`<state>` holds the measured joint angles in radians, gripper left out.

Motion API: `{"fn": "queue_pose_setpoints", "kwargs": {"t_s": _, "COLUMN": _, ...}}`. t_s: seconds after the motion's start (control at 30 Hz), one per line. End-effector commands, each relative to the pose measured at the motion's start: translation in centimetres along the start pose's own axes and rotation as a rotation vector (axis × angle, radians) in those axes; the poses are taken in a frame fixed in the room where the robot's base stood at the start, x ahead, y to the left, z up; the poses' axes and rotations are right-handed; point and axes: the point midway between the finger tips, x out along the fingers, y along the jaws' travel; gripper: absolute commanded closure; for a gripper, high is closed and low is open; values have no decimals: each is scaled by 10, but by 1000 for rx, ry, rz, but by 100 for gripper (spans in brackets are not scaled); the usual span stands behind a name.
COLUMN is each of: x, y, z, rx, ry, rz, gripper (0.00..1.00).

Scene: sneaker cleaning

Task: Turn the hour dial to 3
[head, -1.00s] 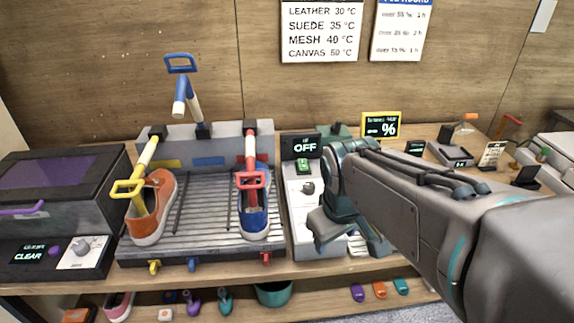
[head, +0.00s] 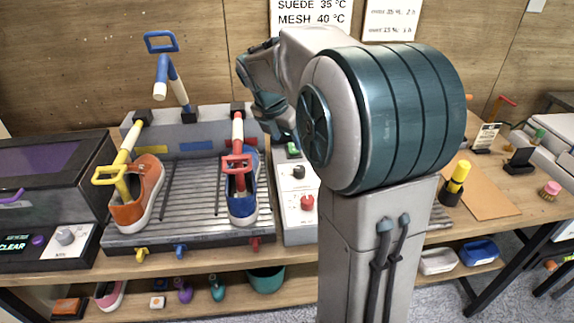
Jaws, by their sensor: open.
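A white control box (head: 300,232) stands right of the drying rack. It has a black knob (head: 298,172) at the back and a red knob (head: 307,203) nearer the front; their markings are too small to read, so I cannot tell which is the hour dial. A green switch (head: 293,149) sits behind them. My gripper (head: 283,128) is open and empty, raised above the back of the box and apart from both knobs. My arm hides the box's display and part of its right side.
The rack (head: 190,215) holds an orange sneaker (head: 136,199) under a yellow clamp and a blue sneaker (head: 243,205) under a red clamp. A blue clamp (head: 163,72) stands raised.

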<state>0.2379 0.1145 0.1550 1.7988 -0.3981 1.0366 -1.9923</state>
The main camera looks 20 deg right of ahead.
Motion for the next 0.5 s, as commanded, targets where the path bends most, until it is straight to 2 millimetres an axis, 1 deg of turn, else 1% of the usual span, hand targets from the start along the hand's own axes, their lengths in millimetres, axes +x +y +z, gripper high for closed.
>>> {"fn": "queue_pose_setpoints", "kwargs": {"t_s": 0.17, "x": 21, "y": -2, "z": 2, "rx": -1, "ry": 2, "rz": -6, "gripper": 46}}
{"fn": "queue_pose_setpoints", "kwargs": {"t_s": 0.5, "x": 93, "y": -2, "z": 1, "rx": 0, "ry": 4, "rz": -5, "gripper": 46}}
